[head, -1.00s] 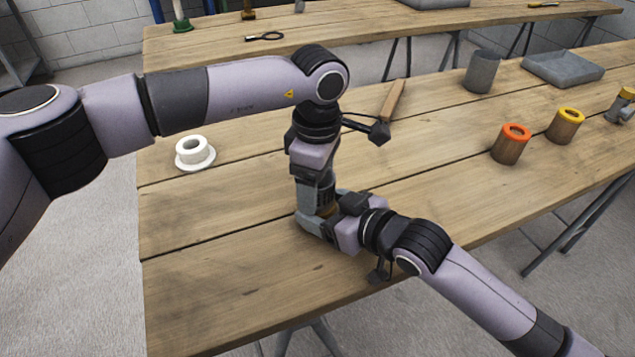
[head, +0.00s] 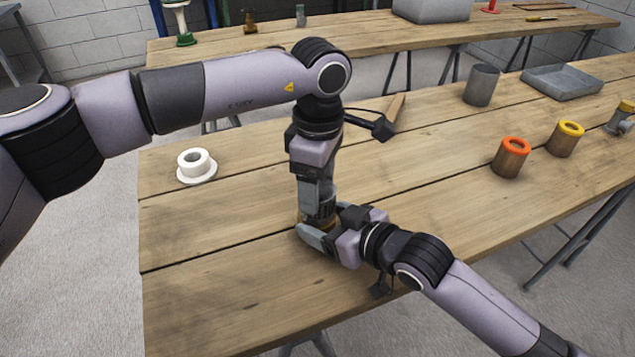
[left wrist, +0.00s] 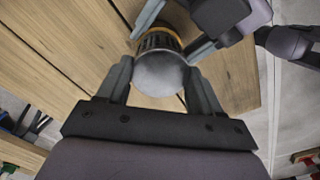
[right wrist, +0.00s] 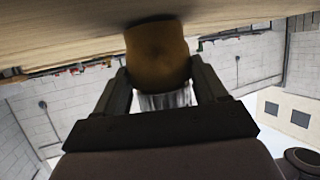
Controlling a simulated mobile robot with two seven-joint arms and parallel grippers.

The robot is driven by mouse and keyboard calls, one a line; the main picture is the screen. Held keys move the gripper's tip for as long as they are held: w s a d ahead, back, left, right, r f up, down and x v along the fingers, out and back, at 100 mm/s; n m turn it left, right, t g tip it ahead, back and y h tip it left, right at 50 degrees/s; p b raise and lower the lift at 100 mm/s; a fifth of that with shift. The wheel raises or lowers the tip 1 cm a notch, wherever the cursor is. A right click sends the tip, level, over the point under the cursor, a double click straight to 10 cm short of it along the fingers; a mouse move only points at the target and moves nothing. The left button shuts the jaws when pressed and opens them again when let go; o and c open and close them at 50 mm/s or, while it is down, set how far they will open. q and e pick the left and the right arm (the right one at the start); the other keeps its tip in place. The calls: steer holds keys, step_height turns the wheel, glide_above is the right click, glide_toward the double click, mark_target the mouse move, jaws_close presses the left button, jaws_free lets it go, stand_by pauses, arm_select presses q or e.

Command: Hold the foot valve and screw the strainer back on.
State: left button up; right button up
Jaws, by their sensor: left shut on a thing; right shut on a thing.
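The strainer (left wrist: 160,72), a dark slotted basket with a smooth grey end, stands end-up on the brass foot valve (right wrist: 157,52). My left gripper (head: 317,200) comes down from above, shut on the strainer; its fingers flank it in the left wrist view (left wrist: 160,88). My right gripper (head: 320,222) comes in from the right, low over the near table, shut around the foot valve. The valve's brass shows as a rim below the strainer in the left wrist view (left wrist: 158,29). The fingers hide most of both parts in the head view. I cannot tell how far the threads are engaged.
On the wooden table (head: 220,300) stand a white flanged piece (head: 196,166) at left and an orange-ringed cup (head: 511,157), a yellow-ringed cup (head: 565,139), a grey cylinder (head: 481,85) and a grey tray (head: 562,82) at right. A wooden handle (head: 396,108) lies behind my left wrist.

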arm_select(q)
steer(key=r, duration=0.4)
steer(key=shift+s+d, duration=0.1)
steer(key=shift+s, duration=0.1)
steer(key=c, duration=0.6)
arm_select(e)
steer(key=shift+w+d+f, duration=0.1)
steer(key=shift+d+f, duration=0.1)
steer(key=shift+d, duration=0.1)
arm_select(q)
steer(key=shift+o, duration=0.2)
steer(key=shift+w+f, duration=0.1)
arm_select(e)
steer(key=shift+a, duration=0.1)
arm_select(q)
steer(key=o, duration=0.4)
arm_select(e)
steer(key=shift+r, duration=0.1)
jaws_close()
arm_select(q)
steer(key=o, duration=0.9)
steer(key=shift+n, duration=0.5)
arm_select(e)
steer(key=shift+a+r, duration=0.1)
arm_select(q)
steer(key=n, duration=0.5)
steer(key=shift+d, duration=0.1)
steer(key=n, duration=0.7)
steer(key=shift+w, duration=0.15)
steer(key=shift+f, duration=0.1)
